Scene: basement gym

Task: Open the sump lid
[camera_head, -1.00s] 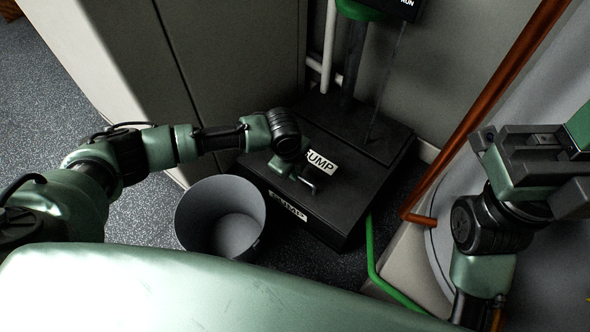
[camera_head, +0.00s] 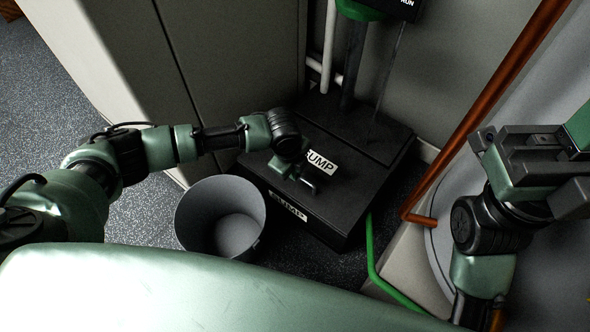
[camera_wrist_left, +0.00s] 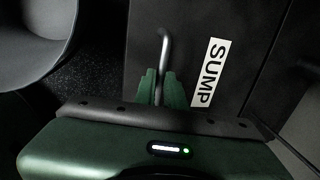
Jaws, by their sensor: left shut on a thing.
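The sump lid (camera_head: 342,185) is the dark top of a black box in the corner, with a white SUMP label (camera_head: 321,163) on it. It lies flat on the box. A second SUMP label (camera_head: 288,206) is on the box's front face. My left gripper (camera_head: 302,184) is over the front part of the lid. In the left wrist view its green fingers (camera_wrist_left: 161,90) are shut on a grey metal handle (camera_wrist_left: 164,48) beside the label. My right gripper (camera_head: 535,140) is raised at the right, away from the box; its jaw gap is unclear.
A grey bucket (camera_head: 220,217) stands on the floor at the left of the box. A green hose (camera_head: 371,255) runs along the right. A copper pipe (camera_head: 470,120) stands at the right. Black and white pipes (camera_head: 328,55) rise behind the box, close to the cabinet (camera_head: 225,60).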

